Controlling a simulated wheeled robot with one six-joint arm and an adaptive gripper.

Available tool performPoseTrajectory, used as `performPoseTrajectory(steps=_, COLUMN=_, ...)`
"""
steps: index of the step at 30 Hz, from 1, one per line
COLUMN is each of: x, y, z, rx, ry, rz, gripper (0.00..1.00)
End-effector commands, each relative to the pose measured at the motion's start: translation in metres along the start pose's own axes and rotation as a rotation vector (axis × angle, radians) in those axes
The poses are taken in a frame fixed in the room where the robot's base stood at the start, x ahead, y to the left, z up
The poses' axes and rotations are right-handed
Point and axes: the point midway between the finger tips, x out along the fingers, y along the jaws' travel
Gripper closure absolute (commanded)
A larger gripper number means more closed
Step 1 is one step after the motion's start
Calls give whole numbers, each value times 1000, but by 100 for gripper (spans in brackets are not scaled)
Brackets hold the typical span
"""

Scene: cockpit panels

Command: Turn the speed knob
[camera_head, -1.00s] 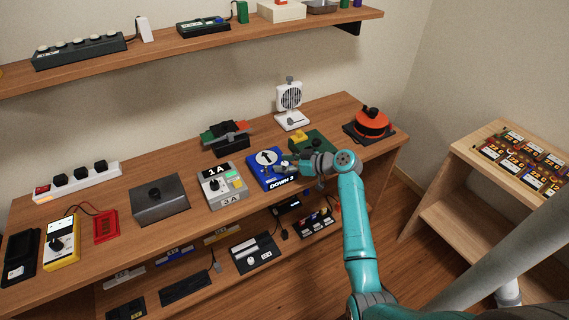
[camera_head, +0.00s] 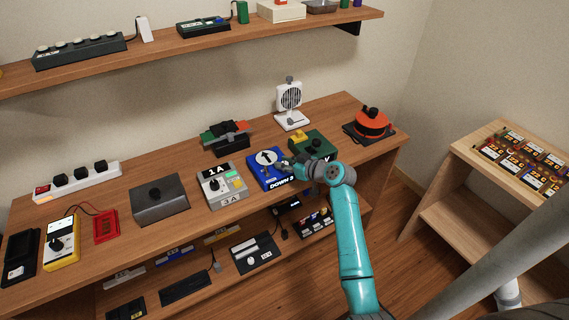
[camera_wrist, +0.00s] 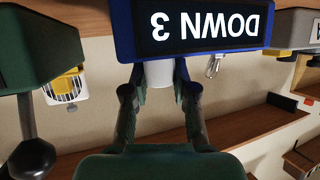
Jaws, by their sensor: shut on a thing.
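A blue box (camera_head: 257,178) stands on the workbench, with a white round dial bearing a black arrow on its top and a front label reading "DOWN 3". The label shows upside down in the wrist view on the blue box (camera_wrist: 200,52). A pale cylindrical knob (camera_wrist: 159,74) sticks out of its front face; I take it for the speed knob. My gripper (camera_wrist: 158,80) has its two fingers on either side of this knob and is shut on it. In the head view, my gripper (camera_head: 285,165) is at the box's right side, and the knob is hidden.
A small silver toggle (camera_wrist: 214,65) sits beside the knob. A green box with a yellow part (camera_head: 315,147) stands close on the right, near my wrist. A grey panel marked 1A and 3A (camera_head: 213,197) stands on the left. A white fan (camera_head: 289,105) is behind.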

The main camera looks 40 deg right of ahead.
Motion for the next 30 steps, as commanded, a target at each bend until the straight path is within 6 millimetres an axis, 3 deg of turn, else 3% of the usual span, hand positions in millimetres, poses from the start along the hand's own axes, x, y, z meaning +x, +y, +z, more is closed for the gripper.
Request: performPoseTrajectory(steps=30, x=1, y=-2, z=0, rx=288, ry=24, rz=700, gripper=100)
